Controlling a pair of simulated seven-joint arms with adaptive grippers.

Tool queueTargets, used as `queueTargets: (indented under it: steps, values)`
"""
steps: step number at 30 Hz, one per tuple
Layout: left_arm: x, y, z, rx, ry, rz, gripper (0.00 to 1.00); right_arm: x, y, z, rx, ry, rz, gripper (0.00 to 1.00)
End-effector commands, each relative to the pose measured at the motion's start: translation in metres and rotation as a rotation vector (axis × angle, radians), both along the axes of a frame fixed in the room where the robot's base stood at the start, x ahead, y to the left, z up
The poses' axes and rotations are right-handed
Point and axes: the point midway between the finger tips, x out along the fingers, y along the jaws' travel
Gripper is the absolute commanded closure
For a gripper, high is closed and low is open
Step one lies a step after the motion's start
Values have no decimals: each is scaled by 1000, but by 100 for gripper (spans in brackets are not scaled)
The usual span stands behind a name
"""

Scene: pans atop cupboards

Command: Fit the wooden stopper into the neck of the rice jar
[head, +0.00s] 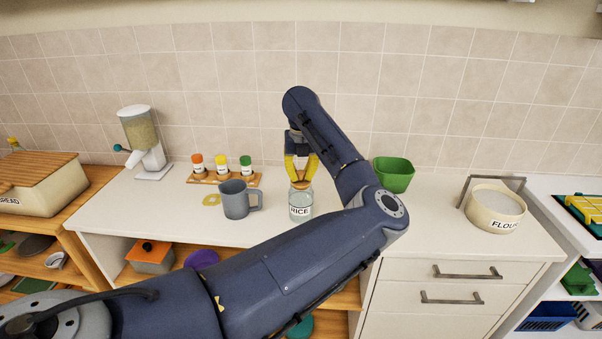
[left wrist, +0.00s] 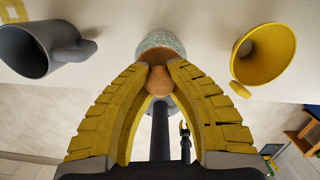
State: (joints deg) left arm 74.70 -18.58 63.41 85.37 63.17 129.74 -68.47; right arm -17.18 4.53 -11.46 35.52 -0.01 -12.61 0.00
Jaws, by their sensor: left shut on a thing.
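The clear glass rice jar (head: 300,205), labelled RICE, stands upright on the white counter. My left gripper (head: 300,180) points down right over the jar's mouth and is shut on the wooden stopper. In the left wrist view, the stopper (left wrist: 158,80) is a round brown piece between the yellow fingertips, with the jar (left wrist: 160,42) directly beyond it. The stopper is lined up with the jar's mouth and looks at or very near it. The fingers hide the neck, so I cannot tell whether the stopper sits inside. My right gripper cannot be made out.
A grey mug (head: 236,199) stands left of the jar. A yellow funnel (left wrist: 262,55) lies on the jar's other side, hidden in the head view by my arm. A spice rack (head: 222,178), green bowl (head: 394,174) and flour tub (head: 495,207) stand farther off.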

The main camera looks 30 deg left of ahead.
Motion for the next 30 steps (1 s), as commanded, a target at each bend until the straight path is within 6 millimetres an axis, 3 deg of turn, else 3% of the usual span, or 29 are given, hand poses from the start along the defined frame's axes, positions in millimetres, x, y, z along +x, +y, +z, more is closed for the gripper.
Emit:
queueTargets:
  steps: [21, 22, 28, 30]
  values:
    - [0, 0, -15, -1, 1, 1, 100, 0, -1, 0, -1, 1, 0, 68]
    - [0, 0, -15, 0, 0, 1, 81, 0, -1, 0, -1, 1, 0, 68]
    - [0, 0, -15, -1, -1, 0, 58, 0, -2, 0, -1, 1, 0, 68]
    - [0, 0, -15, -1, -1, 0, 58, 0, -2, 0, -1, 1, 0, 68]
